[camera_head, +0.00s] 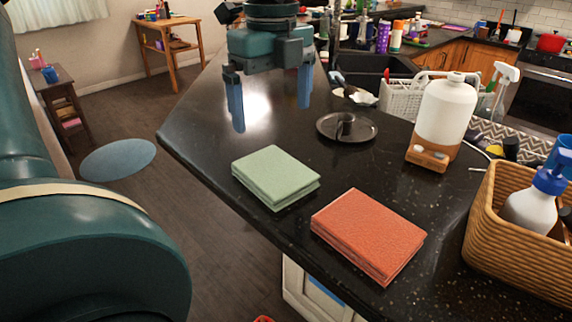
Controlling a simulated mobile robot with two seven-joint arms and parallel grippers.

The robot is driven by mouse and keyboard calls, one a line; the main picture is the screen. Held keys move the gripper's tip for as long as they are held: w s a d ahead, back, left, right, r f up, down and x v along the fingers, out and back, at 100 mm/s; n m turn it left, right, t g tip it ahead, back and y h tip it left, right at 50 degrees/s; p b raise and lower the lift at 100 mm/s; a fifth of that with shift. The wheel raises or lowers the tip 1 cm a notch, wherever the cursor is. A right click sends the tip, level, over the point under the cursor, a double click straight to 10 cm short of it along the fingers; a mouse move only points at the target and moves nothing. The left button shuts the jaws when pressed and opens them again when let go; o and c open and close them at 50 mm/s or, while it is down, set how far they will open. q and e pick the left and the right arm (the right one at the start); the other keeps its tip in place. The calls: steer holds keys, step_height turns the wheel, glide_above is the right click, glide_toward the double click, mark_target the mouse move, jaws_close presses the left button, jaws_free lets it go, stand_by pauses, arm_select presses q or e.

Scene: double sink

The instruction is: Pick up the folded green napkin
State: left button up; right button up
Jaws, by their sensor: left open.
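The folded green napkin (275,177) lies flat on the dark countertop near its front-left edge. A folded orange-red napkin (368,233) lies to its right and nearer to me, apart from it. My left gripper (270,106) hangs over the counter above and behind the green napkin in the picture. Its two blue fingers point down and are spread wide, with nothing between them. It does not touch the napkin. My right gripper is not in view.
A white bottle (447,110) on a wooden holder and a wicker basket (520,235) with bottles stand at the right. The sink (375,72) is behind. The counter left of the plate is clear.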

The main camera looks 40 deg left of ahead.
arm_select(q)
glide_above(273, 167)
steer(key=f, duration=0.6)
steer(key=shift+s+d, duration=0.3)
steer(key=shift+d, duration=0.05)
steer(key=shift+w+a+f+p, duration=0.2)
steer(key=shift+f+p, duration=0.35)
steer(key=shift+f, duration=0.95)
steer(key=shift+w+a+f+p, duration=0.15)
steer(key=shift+f+p, duration=0.35)
steer(key=shift+f, duration=0.95)
steer(key=shift+s, duration=0.1)
steer(key=shift+c, duration=0.3)
steer(key=c, duration=0.6)
